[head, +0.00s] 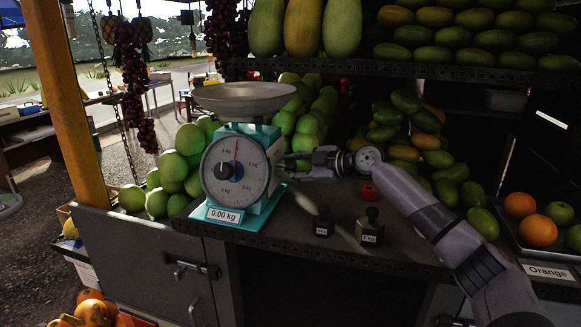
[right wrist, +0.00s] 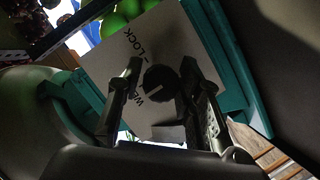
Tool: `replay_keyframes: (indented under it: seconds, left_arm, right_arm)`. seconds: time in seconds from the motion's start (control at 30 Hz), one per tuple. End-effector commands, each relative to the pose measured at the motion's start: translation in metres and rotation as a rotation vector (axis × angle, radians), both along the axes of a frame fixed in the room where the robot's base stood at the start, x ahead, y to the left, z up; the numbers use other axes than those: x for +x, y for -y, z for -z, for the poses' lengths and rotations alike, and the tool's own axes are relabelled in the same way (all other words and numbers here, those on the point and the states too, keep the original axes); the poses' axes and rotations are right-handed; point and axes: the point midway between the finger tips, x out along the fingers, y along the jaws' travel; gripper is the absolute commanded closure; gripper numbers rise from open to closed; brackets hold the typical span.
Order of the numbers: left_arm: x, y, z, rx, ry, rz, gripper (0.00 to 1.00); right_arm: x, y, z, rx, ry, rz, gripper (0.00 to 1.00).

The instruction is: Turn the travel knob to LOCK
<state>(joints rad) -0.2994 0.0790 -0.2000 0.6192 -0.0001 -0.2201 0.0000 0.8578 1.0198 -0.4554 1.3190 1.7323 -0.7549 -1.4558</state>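A teal weighing scale (head: 245,185) with a round dial and a metal pan (head: 243,98) stands on the counter; its display reads 0.00 kg. The right wrist view shows the scale's pale side panel (right wrist: 108,72) with a dark round travel knob (right wrist: 160,84), the word LOCK and a partly hidden word starting "WE". The knob's pale mark points toward the "WE" side. My right gripper (head: 290,166) is at the scale's right side. In the right wrist view its fingers (right wrist: 161,66) stand apart on either side of the knob; contact is unclear. My left gripper is not in view.
Two dark weights, one (head: 323,222) near the scale and one (head: 370,228) to its right, stand under my right arm. A small red object (head: 369,192) lies behind them. Green fruit (head: 190,140) is piled behind the scale. Oranges (head: 538,231) lie at the right.

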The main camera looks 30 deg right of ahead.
Motion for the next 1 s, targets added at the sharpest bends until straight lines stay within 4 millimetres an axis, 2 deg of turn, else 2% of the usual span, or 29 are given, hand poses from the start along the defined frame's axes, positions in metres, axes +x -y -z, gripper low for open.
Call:
replay_keyframes:
  seconds: [0.07, 0.43, 0.77, 1.0]
  left_arm:
    - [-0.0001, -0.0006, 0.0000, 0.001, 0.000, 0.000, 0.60]
    - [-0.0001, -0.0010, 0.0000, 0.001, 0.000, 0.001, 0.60]
    - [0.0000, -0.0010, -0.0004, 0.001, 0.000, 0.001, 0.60]
    - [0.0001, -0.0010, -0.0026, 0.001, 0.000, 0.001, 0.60]
  right_arm:
    - [-0.0002, 0.0002, 0.0000, 0.000, 0.000, 0.000, 0.74]
    - [-0.0003, 0.0001, 0.0002, 0.000, -0.001, -0.001, 0.99]
    - [0.0001, 0.0002, -0.0005, 0.023, -0.019, 0.000, 1.00]
    - [0.0006, 0.0002, -0.0013, 0.120, -0.100, 0.000, 1.00]
